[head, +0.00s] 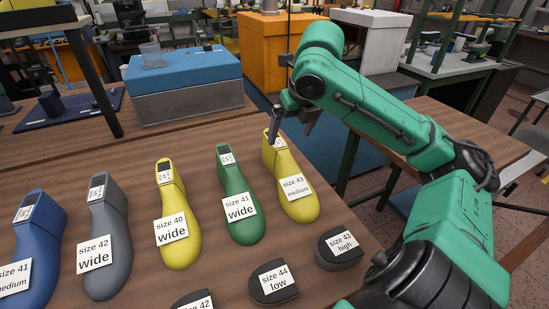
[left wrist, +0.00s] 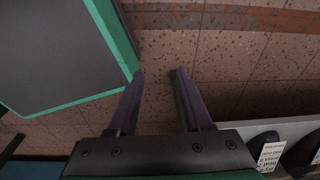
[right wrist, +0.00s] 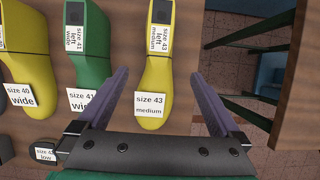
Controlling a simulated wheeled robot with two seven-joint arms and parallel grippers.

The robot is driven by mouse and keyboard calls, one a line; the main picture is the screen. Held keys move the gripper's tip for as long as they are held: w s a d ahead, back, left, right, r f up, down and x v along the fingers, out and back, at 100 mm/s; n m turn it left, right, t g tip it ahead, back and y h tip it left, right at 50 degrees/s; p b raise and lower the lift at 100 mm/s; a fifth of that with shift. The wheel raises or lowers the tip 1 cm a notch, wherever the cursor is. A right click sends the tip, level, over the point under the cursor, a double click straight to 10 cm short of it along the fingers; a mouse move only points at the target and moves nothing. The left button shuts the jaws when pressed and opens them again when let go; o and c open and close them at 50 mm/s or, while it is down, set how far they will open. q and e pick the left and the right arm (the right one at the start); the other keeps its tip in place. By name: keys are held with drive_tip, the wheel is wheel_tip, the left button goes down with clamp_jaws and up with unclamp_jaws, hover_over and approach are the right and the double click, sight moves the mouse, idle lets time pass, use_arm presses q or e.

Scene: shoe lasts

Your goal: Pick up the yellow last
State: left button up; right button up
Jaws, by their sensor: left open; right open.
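Two yellow lasts lie on the wooden table: one labelled size 40 wide (head: 179,213) in the middle, and one labelled size 43 medium (head: 297,205) at the right end of the row. My right gripper (head: 285,122) is open at the far, heel end of the size 43 last. In the right wrist view the size 43 last (right wrist: 157,70) appears between the fingers of my right gripper (right wrist: 160,77); contact cannot be told. The size 40 last (right wrist: 27,60) is at the left there. My left gripper (left wrist: 158,74) is open and empty, over tiled floor.
A green last (head: 237,195) labelled size 41 wide lies close left of the size 43 last. Grey (head: 106,225) and blue (head: 38,250) lasts are further left. Dark labelled pieces (head: 338,250) stand in front. A blue-topped box (head: 185,85) stands behind the row.

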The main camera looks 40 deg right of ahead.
sight(282, 149)
drive_tip(key=f, duration=0.2)
drive_tip(key=d+f, duration=0.1)
drive_tip(key=f, duration=0.1)
drive_tip(key=shift+w, duration=0.25)
drive_tip(key=shift+w+a+f+p, duration=0.25)
drive_tip(key=shift+w+f+p, duration=0.1)
drive_tip(key=shift+w+f, duration=0.6)
drive_tip(key=x, duration=0.4)
drive_tip(key=shift+w+d+r+p, duration=0.1)
drive_tip(key=shift+p, duration=0.3)
drive_tip(key=shift+w, duration=0.1)
drive_tip(key=c, duration=0.3)
use_arm(q)
drive_tip(key=shift+s+d+r, duration=0.2)
drive_tip(key=shift+s+d, duration=0.15)
drive_tip(key=shift+s, duration=0.25)
drive_tip(key=shift+s+d+r, duration=0.15)
drive_tip(key=shift+s+d, duration=0.15)
drive_tip(key=shift+s, duration=0.25)
use_arm(e)
clamp_jaws()
